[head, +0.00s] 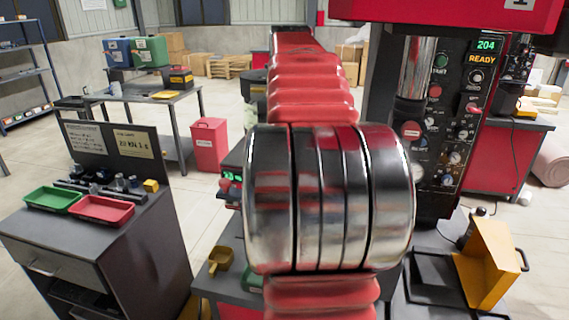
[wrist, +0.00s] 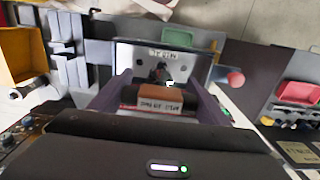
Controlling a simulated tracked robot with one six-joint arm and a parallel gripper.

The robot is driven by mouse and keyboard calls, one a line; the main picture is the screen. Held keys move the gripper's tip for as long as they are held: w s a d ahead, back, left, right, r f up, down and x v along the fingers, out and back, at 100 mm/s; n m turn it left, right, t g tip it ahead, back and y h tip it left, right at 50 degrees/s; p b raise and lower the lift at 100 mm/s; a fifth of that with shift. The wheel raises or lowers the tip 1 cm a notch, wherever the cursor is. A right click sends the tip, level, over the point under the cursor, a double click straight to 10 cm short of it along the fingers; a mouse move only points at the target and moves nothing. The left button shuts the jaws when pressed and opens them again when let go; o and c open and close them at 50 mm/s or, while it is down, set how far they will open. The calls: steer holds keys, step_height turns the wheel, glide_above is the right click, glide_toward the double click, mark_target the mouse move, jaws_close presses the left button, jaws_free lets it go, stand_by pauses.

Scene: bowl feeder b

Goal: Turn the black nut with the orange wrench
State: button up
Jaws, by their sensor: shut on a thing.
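In the wrist view my gripper (wrist: 163,97) shows with two purple-grey fingers, left and right. An orange-brown block-like piece (wrist: 160,91) with a label lies between them, and the gripper is shut on it. I cannot see the shape of a wrench; this piece may be part of the orange wrench. Just beyond it, a small dark thing (wrist: 162,73) stands on a grey plate (wrist: 135,58); it may be the black nut, but is too small to tell. In the head view my arm hides the gripper and the work spot.
In the head view a cabinet (head: 158,265) with a green tray (head: 52,199) and a red tray (head: 102,210) stands left. A control panel (head: 447,130) and a yellow box (head: 490,265) are at right. In the wrist view a red knob (wrist: 236,76) sits right of the plate.

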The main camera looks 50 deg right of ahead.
steer(key=shift+a, duration=0.1)
steer(key=shift+f, duration=0.1)
steer(key=shift+w+f, duration=0.2)
steer(key=shift+f, duration=1.9)
steer(key=shift+f, duration=1)
stand_by(1.0)
steer(key=shift+m, duration=1.2)
